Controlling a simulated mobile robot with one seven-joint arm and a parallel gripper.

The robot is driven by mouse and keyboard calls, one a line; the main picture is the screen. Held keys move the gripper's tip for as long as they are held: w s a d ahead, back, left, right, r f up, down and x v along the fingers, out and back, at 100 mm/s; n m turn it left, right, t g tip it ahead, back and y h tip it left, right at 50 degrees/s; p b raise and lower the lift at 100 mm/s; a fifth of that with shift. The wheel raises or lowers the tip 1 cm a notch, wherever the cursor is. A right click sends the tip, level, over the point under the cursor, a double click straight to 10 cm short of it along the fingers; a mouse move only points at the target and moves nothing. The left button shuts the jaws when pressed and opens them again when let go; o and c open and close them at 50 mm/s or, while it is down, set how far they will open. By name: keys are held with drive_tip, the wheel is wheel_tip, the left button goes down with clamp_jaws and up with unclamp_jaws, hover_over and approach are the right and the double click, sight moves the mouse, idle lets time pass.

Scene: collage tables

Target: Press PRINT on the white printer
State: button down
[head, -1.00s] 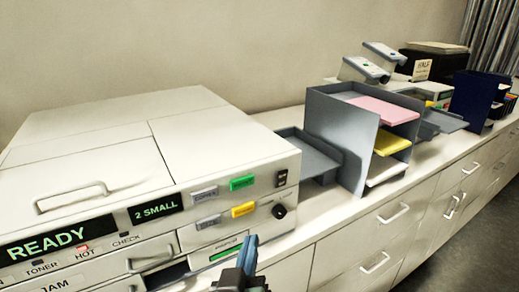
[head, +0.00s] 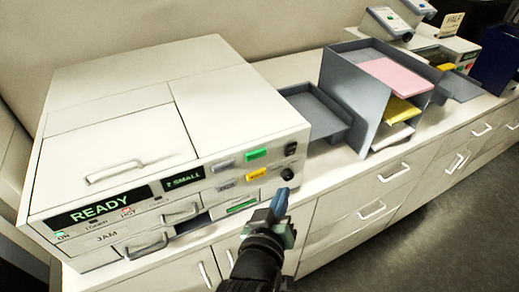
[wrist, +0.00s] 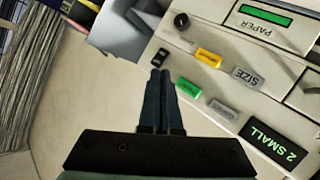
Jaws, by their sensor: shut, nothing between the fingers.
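The white printer (head: 130,135) stands at the left of the counter in the head view. Its displays read READY (head: 102,208) and 2 SMALL (head: 184,180). On the right of its front are a green button (head: 257,154), a yellow button (head: 257,174) and two grey buttons (head: 225,165). The button lettering is too small to read in the head view. My gripper (head: 281,198) is shut and empty, in front of the printer's right end, below the black knob (head: 288,174). In the wrist view, the fingertips (wrist: 160,73) appear just beside the green button (wrist: 188,88); contact cannot be told.
A black rocker switch (head: 291,149) sits above the knob. A grey output tray (head: 318,108) juts out right of the printer. Beyond it stands a grey paper rack (head: 345,90) with pink and yellow sheets. Drawers with handles (head: 392,172) line the counter front.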

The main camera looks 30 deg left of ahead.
sight(262, 155)
drive_tip(key=w+a+b, duration=0.2)
drive_tip(key=w+a, duration=0.3)
drive_tip(key=a, duration=0.2)
drive_tip(key=shift+w, duration=0.25)
idle(2.2)
drive_tip(key=shift+w+a, duration=0.25)
drive_tip(key=shift+a, duration=0.05)
drive_tip(key=shift+w+a, duration=0.25)
drive_tip(key=shift+a, duration=0.1)
idle(0.9)
drive_tip(key=shift+s+d, duration=0.55)
drive_tip(key=shift+d, duration=0.1)
